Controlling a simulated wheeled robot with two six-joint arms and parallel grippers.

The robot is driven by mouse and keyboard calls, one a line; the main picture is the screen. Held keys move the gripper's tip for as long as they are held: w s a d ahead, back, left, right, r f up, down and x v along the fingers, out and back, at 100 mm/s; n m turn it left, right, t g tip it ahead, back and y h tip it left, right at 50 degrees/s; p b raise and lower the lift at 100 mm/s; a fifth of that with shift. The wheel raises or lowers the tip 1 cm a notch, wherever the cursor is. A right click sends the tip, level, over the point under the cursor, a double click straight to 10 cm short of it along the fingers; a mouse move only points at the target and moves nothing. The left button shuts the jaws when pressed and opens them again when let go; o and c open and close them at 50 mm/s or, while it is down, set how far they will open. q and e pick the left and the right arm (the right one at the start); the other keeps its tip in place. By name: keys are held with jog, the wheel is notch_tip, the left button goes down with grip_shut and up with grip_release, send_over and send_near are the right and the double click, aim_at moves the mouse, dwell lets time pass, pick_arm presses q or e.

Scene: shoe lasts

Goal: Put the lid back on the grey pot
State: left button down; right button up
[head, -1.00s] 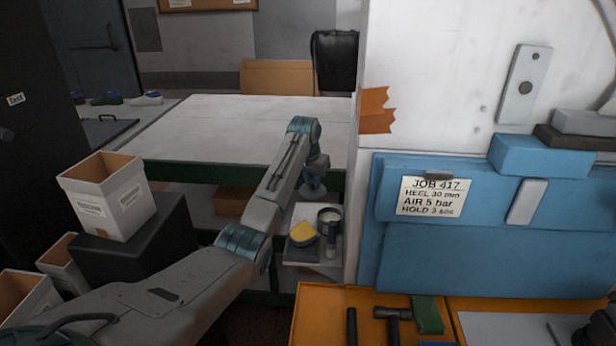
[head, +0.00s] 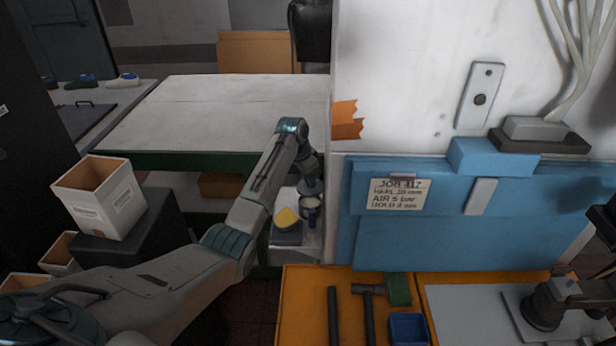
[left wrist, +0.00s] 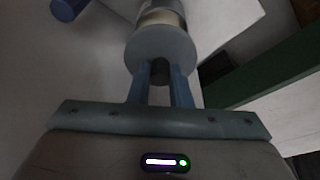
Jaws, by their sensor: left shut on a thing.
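The grey pot (head: 311,214) stands on a small light shelf (head: 284,244) below the far bench. My left gripper (head: 311,190) reaches down from above, right over the pot. In the left wrist view my left gripper (left wrist: 159,72) is shut on the dark knob of a round grey lid (left wrist: 160,45). The pot's side (left wrist: 160,14) shows just beyond the lid, with a cream band. The lid overlaps the pot in this view; I cannot tell whether it touches the rim. My right gripper is not in view.
A yellow item (head: 287,217) sits just left of the pot. A blue cylinder (left wrist: 68,9) stands near the pot. A white wall panel (head: 400,90) rises close on the right. A white bin (head: 100,200) stands at the left.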

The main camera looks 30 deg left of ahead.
aim_at(309, 188)
pick_arm(q)
notch_tip(309, 188, down, 4)
jog(key=b, duration=0.3)
jog(key=shift+r, duration=0.25)
jog(key=shift+f, duration=0.9)
jog(key=shift+p, duration=0.3)
jog(key=shift+p, duration=0.45)
dwell(0.9)
jog(key=shift+f, duration=0.1)
dwell(0.6)
jog(key=shift+p, duration=0.5)
